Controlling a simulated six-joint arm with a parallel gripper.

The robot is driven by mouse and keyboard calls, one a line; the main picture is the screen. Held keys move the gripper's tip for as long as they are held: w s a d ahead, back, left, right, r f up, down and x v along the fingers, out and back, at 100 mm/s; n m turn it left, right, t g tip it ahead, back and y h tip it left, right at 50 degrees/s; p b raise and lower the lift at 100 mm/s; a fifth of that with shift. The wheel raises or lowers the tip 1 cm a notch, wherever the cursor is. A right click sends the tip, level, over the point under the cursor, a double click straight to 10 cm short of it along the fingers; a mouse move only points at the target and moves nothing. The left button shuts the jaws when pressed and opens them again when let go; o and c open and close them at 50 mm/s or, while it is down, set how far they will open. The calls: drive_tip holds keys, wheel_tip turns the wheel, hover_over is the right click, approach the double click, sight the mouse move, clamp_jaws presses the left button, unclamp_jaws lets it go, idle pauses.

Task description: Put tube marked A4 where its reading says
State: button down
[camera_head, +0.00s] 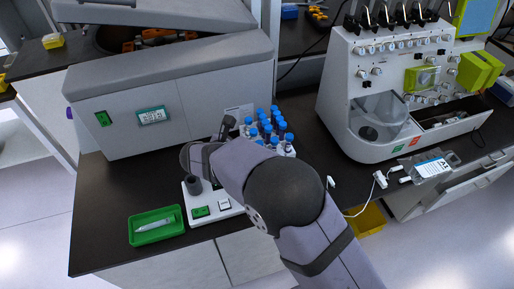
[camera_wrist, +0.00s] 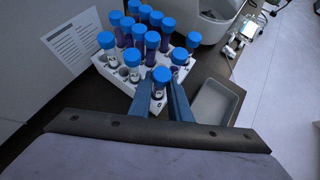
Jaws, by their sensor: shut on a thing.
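In the wrist view my gripper (camera_wrist: 161,98) is shut on a blue-capped tube (camera_wrist: 158,96), which stands between its two blue fingers at the near edge of the white rack (camera_wrist: 116,76). A pale label with dark print shows on the tube, too small to read. I cannot tell whether the tube is clear of the rack. Several other blue-capped tubes (camera_wrist: 152,40) stand in the rack, and they also show in the head view (camera_head: 268,124). No tube marking is legible, so I cannot pick out A4. In the head view my arm hides the gripper's fingertips.
A white reader (camera_head: 222,207) with a green display and dark cup stands in front of the large grey machine (camera_head: 150,80). A green tray (camera_head: 150,236) holds a pale tube. A white processor (camera_head: 390,75) stands right, beside a bag labelled A1 (camera_head: 431,168). An empty grey tray (camera_wrist: 232,98) lies beside the rack.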

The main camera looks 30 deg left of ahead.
drive_tip(key=c, duration=1.6)
unclamp_jaws()
drive_tip(key=shift+o, duration=0.2)
drive_tip(key=b+v, duration=0.2)
drive_tip(key=v, duration=0.5)
drive_tip(key=shift+s, duration=0.1)
